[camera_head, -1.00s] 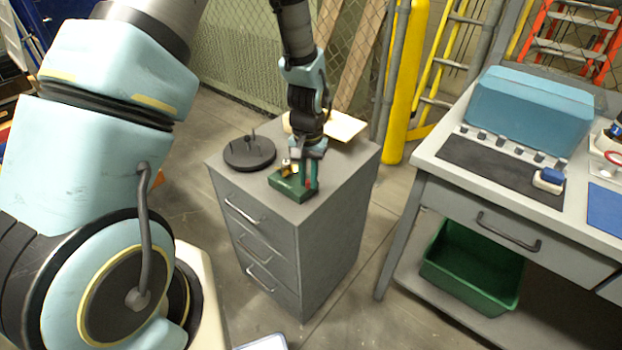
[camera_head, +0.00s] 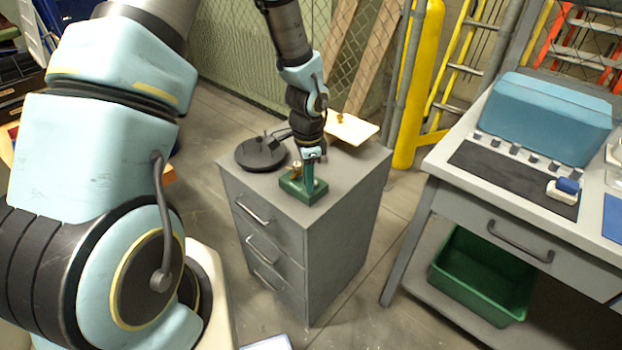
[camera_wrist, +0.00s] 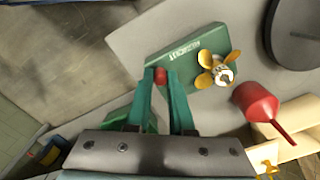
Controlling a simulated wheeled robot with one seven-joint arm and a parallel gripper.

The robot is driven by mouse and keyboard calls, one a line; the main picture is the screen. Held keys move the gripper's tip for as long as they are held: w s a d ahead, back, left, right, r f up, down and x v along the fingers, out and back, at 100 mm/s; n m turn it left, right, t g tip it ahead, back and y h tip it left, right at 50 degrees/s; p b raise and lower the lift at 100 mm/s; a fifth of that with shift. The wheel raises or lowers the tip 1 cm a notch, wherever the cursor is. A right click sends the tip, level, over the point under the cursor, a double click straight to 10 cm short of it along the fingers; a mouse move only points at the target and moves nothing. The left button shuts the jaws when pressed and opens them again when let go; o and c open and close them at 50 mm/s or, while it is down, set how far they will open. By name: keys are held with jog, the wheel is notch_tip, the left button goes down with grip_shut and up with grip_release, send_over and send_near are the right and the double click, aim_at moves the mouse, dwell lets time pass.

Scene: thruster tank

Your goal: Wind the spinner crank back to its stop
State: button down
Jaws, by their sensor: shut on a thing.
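The spinner is a small green block (camera_head: 303,192) on top of the grey cabinet, with lettering and a yellow propeller (camera_wrist: 213,72) in the wrist view. The propeller shows as a small brass-coloured spot in the head view (camera_head: 296,170). A red crank knob (camera_wrist: 160,75) sits between the fingertips of my gripper (camera_wrist: 161,77). My green fingers are shut on it beside the block's left part in the wrist view. In the head view my gripper (camera_head: 310,184) reaches down onto the block and hides the knob. The crank's arm is mostly hidden.
A dark round stand (camera_head: 258,153) with upright pegs and a cream board (camera_head: 352,129) share the cabinet top (camera_head: 345,182). A red tapered object (camera_wrist: 256,102) lies close to the propeller in the wrist view. A workbench (camera_head: 440,165) stands to the right.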

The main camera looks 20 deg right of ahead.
jog(key=shift+w+a+r+m, duration=0.1)
jog(key=shift+w+m, duration=0.05)
jog(key=shift+m, duration=0.4)
jog(key=shift+w+a+m, duration=0.1)
jog(key=shift+m, duration=0.45)
jog(key=c, duration=0.8)
grip_release()
notch_tip(320, 180, up, 11)
jog(key=shift+b, duration=0.4)
jog(key=s+a+r+n, duration=0.2)
jog(key=a+r+n, duration=0.1)
jog(key=a+n, duration=0.7)
jog(key=s+a+r+n+t, duration=0.1)
jog(key=a+r+n, duration=0.3)
jog(key=a+n, duration=0.6)
jog(key=s+a, duration=0.1)
jog(key=a, duration=0.4)
jog(key=shift+a+r+t, duration=0.2)
jog(key=shift+r+t, duration=0.1)
